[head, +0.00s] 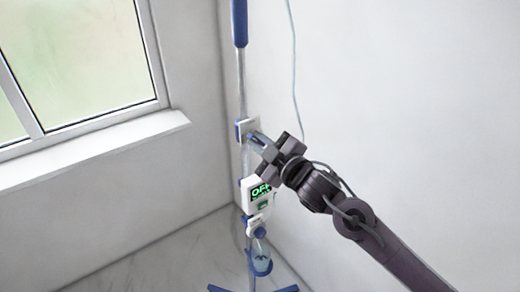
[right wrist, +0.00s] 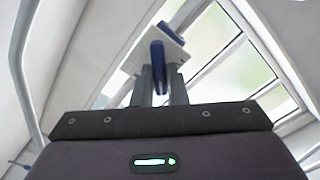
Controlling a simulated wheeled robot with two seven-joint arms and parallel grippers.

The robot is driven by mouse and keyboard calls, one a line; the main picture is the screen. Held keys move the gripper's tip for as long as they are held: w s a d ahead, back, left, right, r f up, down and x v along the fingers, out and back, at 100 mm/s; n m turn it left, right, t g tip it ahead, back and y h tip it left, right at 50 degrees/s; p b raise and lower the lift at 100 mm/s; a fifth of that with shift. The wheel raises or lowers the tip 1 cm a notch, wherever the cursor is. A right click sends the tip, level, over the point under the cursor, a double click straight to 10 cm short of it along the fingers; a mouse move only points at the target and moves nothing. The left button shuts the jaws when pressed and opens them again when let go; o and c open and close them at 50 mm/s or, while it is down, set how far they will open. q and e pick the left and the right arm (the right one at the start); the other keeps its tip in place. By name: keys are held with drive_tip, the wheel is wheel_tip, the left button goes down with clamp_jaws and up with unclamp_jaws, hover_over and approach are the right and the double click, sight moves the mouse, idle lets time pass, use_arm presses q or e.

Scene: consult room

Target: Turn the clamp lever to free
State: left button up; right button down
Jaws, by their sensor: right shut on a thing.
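The clamp (head: 240,130) is a small white and blue block on an upright pole. In the right wrist view its pale plate (right wrist: 133,62) lies across the pole. A blue lever (right wrist: 158,62) stands out from the plate, roughly in line with my fingers. My right gripper (head: 259,142) reaches the clamp from the right in the head view. It is shut on the lever, with one finger on each side in the right wrist view (right wrist: 159,88). The fingers hide most of the lever in the head view. My left gripper is not in view.
A white box with a green display (head: 260,190) hangs on the pole just below my gripper. A cup in a blue ring (head: 261,262) is lower down, above the blue stand feet (head: 283,290). A thin tube (head: 294,70) hangs beside the wall. A window sill (head: 100,145) is left.

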drive_tip(key=shift+a+f+n+b, duration=0.1)
drive_tip(key=shift+f+n+b, duration=0.1)
drive_tip(key=shift+n+b, duration=2)
drive_tip(key=shift+f+n+b, duration=0.2)
drive_tip(key=shift+n+b, duration=1.8)
drive_tip(key=shift+n, duration=0.4)
drive_tip(key=c, duration=1.4)
unclamp_jaws()
drive_tip(key=shift+c, duration=0.2)
drive_tip(key=shift+s, duration=0.1)
drive_tip(key=b+v, duration=0.2)
drive_tip(key=v, duration=0.5)
drive_tip(key=shift+s+d, duration=0.25)
